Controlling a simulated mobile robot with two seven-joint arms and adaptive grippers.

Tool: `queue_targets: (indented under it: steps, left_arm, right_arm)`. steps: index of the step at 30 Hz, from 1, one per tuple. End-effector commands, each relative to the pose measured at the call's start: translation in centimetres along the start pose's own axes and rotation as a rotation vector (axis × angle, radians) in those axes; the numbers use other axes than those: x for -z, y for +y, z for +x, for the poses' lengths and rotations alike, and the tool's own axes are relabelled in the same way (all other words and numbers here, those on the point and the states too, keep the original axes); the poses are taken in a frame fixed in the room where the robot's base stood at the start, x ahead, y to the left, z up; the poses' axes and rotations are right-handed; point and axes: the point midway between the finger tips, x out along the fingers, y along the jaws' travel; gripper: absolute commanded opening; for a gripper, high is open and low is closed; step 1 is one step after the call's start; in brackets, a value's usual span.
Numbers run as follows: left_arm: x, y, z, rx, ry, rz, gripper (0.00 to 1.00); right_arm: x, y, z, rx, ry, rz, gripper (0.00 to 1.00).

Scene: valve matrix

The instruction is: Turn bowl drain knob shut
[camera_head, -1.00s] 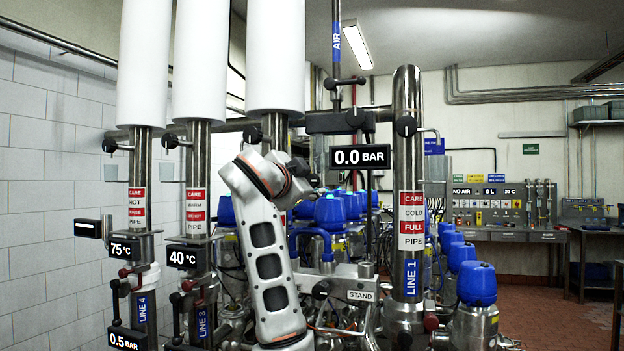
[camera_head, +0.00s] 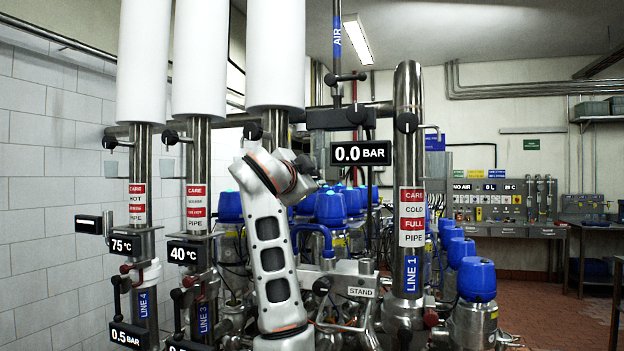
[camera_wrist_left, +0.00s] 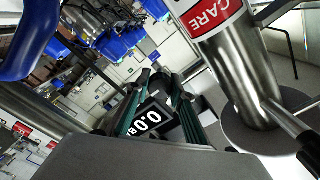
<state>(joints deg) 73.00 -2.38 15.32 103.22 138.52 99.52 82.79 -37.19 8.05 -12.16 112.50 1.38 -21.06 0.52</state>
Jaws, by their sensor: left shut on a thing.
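My left arm rises through the middle of the head view, and its gripper (camera_head: 313,179) is small and dark there, just left of the 0.0 BAR display. In the left wrist view the two dark green fingers of my left gripper (camera_wrist_left: 156,76) come together on a small dark knob (camera_wrist_left: 155,67). The fingers cover much of it, and I cannot read a label that names it as the bowl drain knob. The 0.0 BAR display (camera_head: 360,154) also shows between the fingers in the left wrist view (camera_wrist_left: 150,118). My right gripper is out of view.
The LINE 1 pipe (camera_head: 409,260) stands right of my arm. The LINE 3 pipe (camera_head: 197,150) and LINE 4 pipe (camera_head: 140,160) stand left. Blue-capped valves (camera_head: 331,208) crowd behind the arm. A STAND label (camera_head: 361,292) sits low. Open red floor (camera_head: 560,312) lies at right.

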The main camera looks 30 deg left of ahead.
Motion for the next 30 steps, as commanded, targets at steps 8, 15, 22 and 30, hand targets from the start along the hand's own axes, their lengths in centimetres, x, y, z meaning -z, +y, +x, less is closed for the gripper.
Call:
queue_targets:
  steps: [8,15,22,30]
  left_arm:
    - [-0.1,0.4,0.0,-0.003,0.003,0.126,0.01]
    - [-0.2,0.4,0.1,-0.003,0.002,0.335,0.01]
    - [-0.2,0.3,0.1,-0.004,0.000,0.556,0.01]
    - [-0.1,0.2,0.1,-0.004,0.000,0.812,0.01]
  right_arm:
    - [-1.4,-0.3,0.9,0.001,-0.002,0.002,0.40]
    - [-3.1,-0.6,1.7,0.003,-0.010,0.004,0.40]
    - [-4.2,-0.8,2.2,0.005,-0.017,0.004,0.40]
    - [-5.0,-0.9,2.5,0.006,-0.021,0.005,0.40]
